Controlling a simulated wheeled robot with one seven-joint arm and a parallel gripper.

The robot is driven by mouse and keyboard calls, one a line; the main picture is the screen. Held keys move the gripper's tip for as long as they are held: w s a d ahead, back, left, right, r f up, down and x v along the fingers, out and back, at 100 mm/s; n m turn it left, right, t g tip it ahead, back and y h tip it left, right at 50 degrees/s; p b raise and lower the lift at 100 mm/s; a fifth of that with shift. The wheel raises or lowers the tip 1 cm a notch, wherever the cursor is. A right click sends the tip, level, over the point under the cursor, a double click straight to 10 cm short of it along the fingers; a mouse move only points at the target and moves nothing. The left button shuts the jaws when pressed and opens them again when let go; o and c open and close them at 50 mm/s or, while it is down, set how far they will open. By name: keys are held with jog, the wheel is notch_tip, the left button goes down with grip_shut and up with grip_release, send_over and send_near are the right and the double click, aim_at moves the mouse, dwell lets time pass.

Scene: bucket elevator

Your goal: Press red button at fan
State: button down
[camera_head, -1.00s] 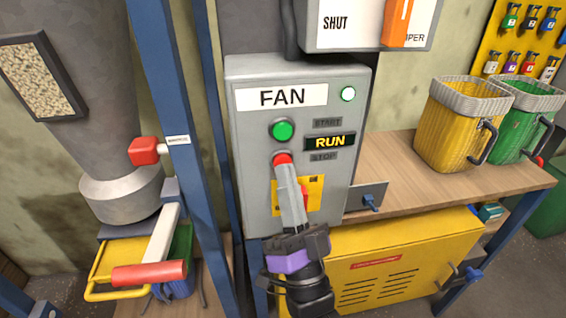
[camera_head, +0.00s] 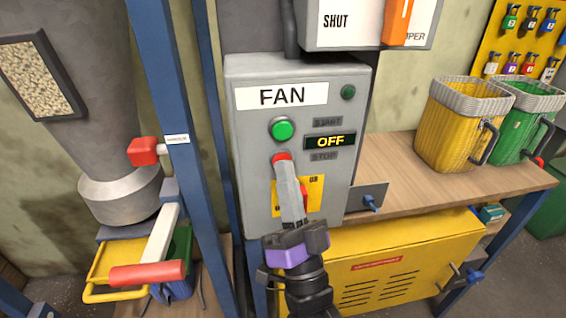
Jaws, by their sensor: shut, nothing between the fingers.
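The grey fan box (camera_head: 245,150) carries a FAN label, a green button (camera_head: 283,130) and a small display (camera_head: 329,142) that reads OFF. The round lamp (camera_head: 348,92) at its top right is dark green and unlit. The red button (camera_head: 282,157) sits below the green one, beside the STOP label. My gripper (camera_head: 283,166) is shut and empty, its tip at the red button and hiding most of it. I cannot tell whether the tip still touches the button. A yellow plate (camera_head: 314,190) on the box is partly hidden behind the fingers.
A blue post (camera_head: 183,150) stands close left of the box, with a red-ended handle (camera_head: 150,273) beyond it. A small grey bracket (camera_head: 369,197) juts out at right. The wooden bench (camera_head: 390,165) holds a yellow bucket (camera_head: 455,130) and a green bucket (camera_head: 522,120).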

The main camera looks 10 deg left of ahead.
jog(key=shift+s, duration=0.1)
jog(key=shift+s+d, duration=0.25)
jog(key=shift+s, duration=0.5)
jog(key=shift+s+d, duration=0.2)
jog(key=shift+s, duration=0.6)
jog(key=shift+s+d, duration=0.25)
jog(key=shift+s, duration=0.55)
jog(key=shift+s+d, duration=0.2)
jog(key=shift+s, duration=0.6)
jog(key=shift+f, duration=0.1)
jog(key=s+d+f+n+g+h, duration=0.35)
jog(key=s+d+f+h, duration=0.35)
jog(key=s+d+f, duration=0.5)
jog(key=s+d+f+g+h, duration=0.1)
jog(key=s+d+f+g, duration=0.2)
jog(key=s, duration=0.5)
jog(key=s+d+f+g+h, duration=0.2)
jog(key=s+d+f+g, duration=0.2)
jog(key=s+d, duration=0.3)
jog(key=shift+s+f, duration=0.9)
jog(key=shift+s, duration=0.35)
